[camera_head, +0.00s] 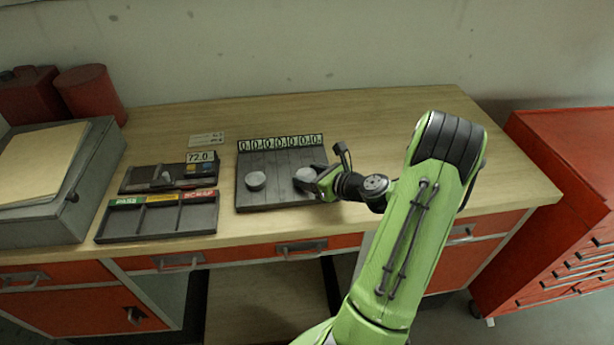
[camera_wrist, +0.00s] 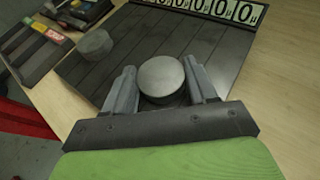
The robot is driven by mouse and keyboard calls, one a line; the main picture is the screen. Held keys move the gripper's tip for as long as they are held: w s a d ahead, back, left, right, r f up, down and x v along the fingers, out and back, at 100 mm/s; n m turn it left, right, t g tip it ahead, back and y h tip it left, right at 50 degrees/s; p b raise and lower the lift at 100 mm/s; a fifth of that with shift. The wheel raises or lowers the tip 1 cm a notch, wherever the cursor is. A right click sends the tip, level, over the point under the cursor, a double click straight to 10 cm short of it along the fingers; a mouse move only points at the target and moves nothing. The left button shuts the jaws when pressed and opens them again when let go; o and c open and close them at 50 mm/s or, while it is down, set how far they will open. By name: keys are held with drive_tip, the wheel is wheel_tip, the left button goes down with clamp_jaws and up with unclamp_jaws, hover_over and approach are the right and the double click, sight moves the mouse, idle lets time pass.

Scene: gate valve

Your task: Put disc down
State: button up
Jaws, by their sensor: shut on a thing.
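My gripper (camera_wrist: 162,88) is shut on a grey round disc (camera_wrist: 162,76), with one finger on each side of it. In the head view this disc (camera_head: 305,174) is at the right part of the dark grooved board (camera_head: 275,159), low over it or on it; I cannot tell which. A second grey disc (camera_head: 256,180) sits on the board to the left, and it also shows in the wrist view (camera_wrist: 95,43). A strip of number labels (camera_head: 281,143) runs along the board's back edge.
A tray with green, yellow and red labels (camera_head: 157,216) lies left of the board. Behind it is a gauge with a 72.0 display (camera_head: 200,157). A grey box (camera_head: 62,190) and red canisters (camera_head: 90,92) stand at far left. The bench right of the arm is clear.

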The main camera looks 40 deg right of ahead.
sight(310, 177)
drive_tip(key=shift+r, duration=0.15)
wheel_tip(310, 177, up, 10)
drive_tip(key=p, duration=0.3)
